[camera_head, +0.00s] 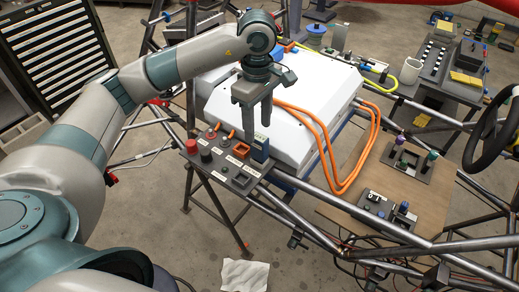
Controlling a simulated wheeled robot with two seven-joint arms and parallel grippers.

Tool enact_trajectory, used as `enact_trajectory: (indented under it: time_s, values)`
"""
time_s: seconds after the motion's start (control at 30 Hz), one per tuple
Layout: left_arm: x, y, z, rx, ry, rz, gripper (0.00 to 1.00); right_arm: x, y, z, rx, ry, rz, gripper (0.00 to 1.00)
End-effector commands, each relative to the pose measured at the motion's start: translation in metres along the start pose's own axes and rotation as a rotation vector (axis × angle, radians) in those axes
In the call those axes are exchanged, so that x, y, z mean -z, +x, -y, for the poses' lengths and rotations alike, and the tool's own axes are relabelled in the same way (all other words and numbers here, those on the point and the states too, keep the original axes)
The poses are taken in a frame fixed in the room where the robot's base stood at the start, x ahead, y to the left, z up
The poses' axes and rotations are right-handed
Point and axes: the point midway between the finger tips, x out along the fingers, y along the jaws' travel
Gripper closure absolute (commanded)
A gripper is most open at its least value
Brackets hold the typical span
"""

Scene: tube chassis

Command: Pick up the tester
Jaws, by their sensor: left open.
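My right gripper is not in view.
The grey panel (217,172) holds a red button, black knobs and an orange square holder. A large white box (318,88) with orange cables (325,150) lies behind. Dark chassis tubes surround it. A wooden board (372,185) with small trays lies at right.

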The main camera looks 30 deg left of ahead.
Motion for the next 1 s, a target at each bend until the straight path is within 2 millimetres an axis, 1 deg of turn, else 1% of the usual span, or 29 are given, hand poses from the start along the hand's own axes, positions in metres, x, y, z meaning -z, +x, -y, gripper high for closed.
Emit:
enact_trajectory:
  time_s: [0.27, 0.43, 0.57, 0.7, 0.83, 1.0]
  values:
    - [0.0, 0.0, 0.0, 0.0, 0.0, 0.0, 0.55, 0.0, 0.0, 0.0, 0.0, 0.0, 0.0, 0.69]
    - [0.0, 0.005, -0.001, 0.003, 0.0, -0.001, 0.55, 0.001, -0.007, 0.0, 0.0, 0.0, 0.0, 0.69]
    - [-0.001, 0.016, -0.002, 0.004, -0.001, 0.0, 0.55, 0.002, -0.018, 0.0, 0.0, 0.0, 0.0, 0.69]
    - [-0.002, 0.032, -0.003, 0.004, 0.0, 0.0, 0.55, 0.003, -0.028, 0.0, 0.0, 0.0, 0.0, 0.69]
    - [-0.002, 0.046, -0.004, 0.003, -0.001, -0.001, 0.55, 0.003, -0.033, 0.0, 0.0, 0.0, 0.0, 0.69]
    - [-0.002, 0.052, -0.004, 0.0, 0.0, 0.0, 0.55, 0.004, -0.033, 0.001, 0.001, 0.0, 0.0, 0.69]
